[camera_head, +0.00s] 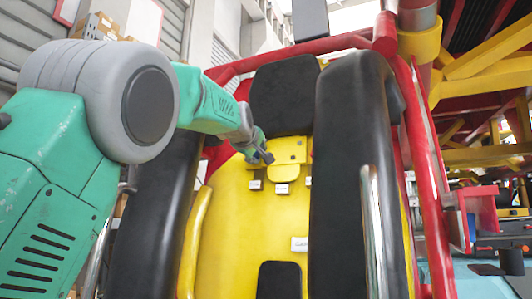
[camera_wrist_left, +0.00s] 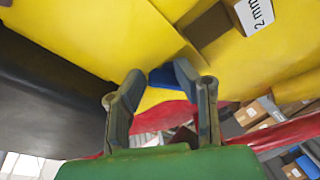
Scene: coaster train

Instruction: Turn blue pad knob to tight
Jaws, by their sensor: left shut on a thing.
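In the head view my left gripper (camera_head: 263,155) reaches in from the left to the upper left part of a yellow seat back panel (camera_head: 235,225). In the left wrist view the two dark fingers of the left gripper (camera_wrist_left: 159,74) are closed about a small blue knob (camera_wrist_left: 166,78) on the yellow panel. Only a blue piece of the knob shows between the fingertips; its turn angle cannot be told. In the head view the knob is hidden by the gripper. My right gripper is in neither view.
Small white labels hang below the yellow plate (camera_head: 290,150); one label (camera_wrist_left: 256,14) reads "2 mm" in the wrist view. Black restraint pads (camera_head: 348,180) stand on both sides of the panel. Red tubes frame the seat.

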